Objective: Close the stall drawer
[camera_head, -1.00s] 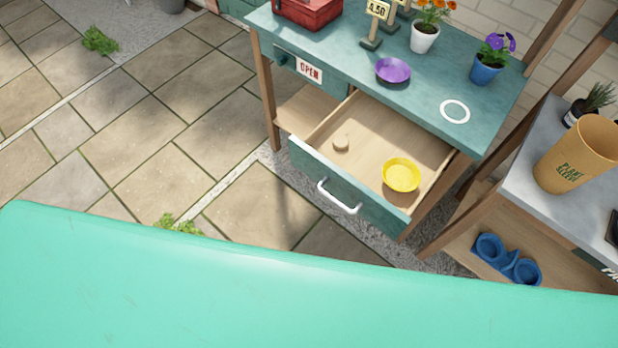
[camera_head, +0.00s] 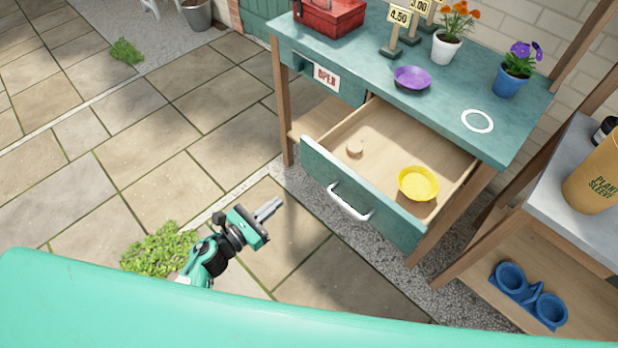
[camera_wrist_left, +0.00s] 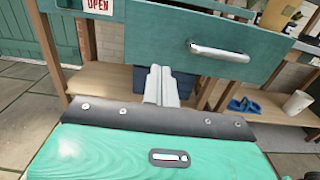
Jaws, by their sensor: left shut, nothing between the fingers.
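The stall drawer (camera_head: 318,172) is pulled out from the green stall table (camera_head: 445,108), its green front facing me. Its white-metal handle (camera_head: 349,202) is also seen in the left wrist view (camera_wrist_left: 218,52). My left gripper (camera_head: 268,208) is shut and empty, in front of and left of the handle, apart from the drawer. In the left wrist view its closed fingers (camera_wrist_left: 161,84) point toward the drawer front (camera_wrist_left: 160,40), below and left of the handle. My right gripper is not in view.
On the table stand a red toolbox (camera_head: 330,14), a purple dish (camera_head: 412,78), price signs (camera_head: 397,28), and two flower pots (camera_head: 509,82). A shelf unit with a plant sleeve pot (camera_head: 597,180) and blue double cups (camera_head: 528,294) stands at right. Paving at left is open.

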